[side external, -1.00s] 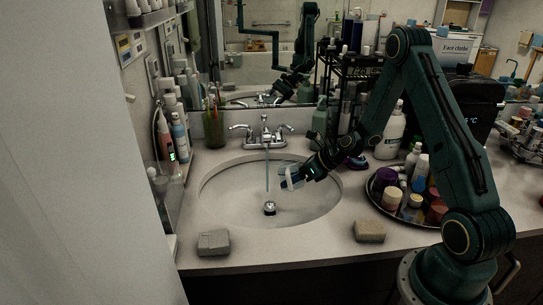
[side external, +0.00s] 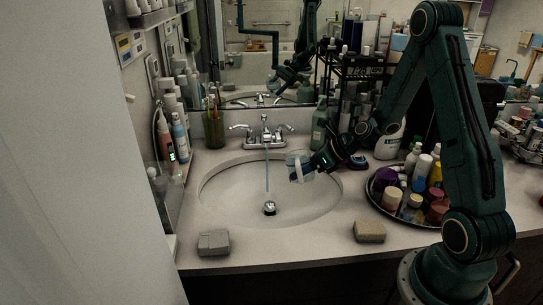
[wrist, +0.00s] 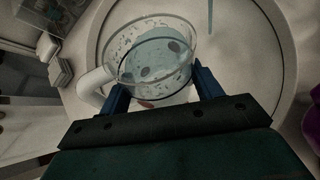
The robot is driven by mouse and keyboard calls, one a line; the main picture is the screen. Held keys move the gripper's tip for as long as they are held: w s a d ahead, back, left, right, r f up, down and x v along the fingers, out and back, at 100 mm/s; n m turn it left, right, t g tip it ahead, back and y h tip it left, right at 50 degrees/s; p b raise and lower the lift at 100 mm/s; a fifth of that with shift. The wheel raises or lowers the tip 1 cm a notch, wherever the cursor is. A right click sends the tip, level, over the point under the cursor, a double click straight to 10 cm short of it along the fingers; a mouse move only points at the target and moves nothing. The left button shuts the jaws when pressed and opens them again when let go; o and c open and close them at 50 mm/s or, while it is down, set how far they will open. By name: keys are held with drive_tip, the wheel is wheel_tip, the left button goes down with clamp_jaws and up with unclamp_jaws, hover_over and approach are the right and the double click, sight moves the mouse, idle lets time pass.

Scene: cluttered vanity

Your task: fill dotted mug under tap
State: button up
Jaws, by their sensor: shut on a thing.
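The dotted mug (side external: 295,160) is clear with dark spots and a pale handle. My gripper (side external: 311,167) is shut on it and holds it over the right side of the sink basin (side external: 230,205). In the wrist view the mug (wrist: 128,45) is between the blue fingers of my gripper (wrist: 158,88), with its handle on the left. A pale bluish area shows inside it; I cannot tell whether this is water. The tap (side external: 264,138) is running. Its thin stream (side external: 267,172) falls to the drain, left of the mug and apart from it.
A round tray (side external: 385,205) of bottles and jars stands right of the sink. Soap blocks (side external: 213,242) and (side external: 369,231) lie on the front counter. A green bottle (side external: 320,125) stands behind my gripper. The basin's left side is clear.

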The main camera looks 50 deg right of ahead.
drive_tip(key=shift+s+a+r, duration=0.1)
drive_tip(key=shift+s+r, duration=0.3)
drive_tip(key=shift+r, duration=0.15)
drive_tip(key=shift+s+a+r, duration=0.1)
drive_tip(key=shift+s+r, duration=0.25)
drive_tip(key=shift+r, duration=0.2)
drive_tip(key=shift+f+n+t, duration=0.1)
drive_tip(key=shift+n+t, duration=0.4)
drive_tip(key=shift+t, duration=0.7)
drive_tip(key=shift+n+t, duration=0.3)
drive_tip(key=shift+t, duration=0.5)
drive_tip(key=shift+a, duration=0.1)
drive_tip(key=shift+w+a+r, duration=0.25)
drive_tip(key=shift+w+a, duration=0.1)
drive_tip(key=shift+a, duration=0.05)
drive_tip(key=w+a+r, duration=0.5)
drive_tip(key=a+r, duration=0.3)
drive_tip(key=a, duration=0.3)
drive_tip(key=shift+w+a+r, duration=0.2)
drive_tip(key=shift+w+a, duration=0.1)
drive_tip(key=shift+w, duration=0.1)
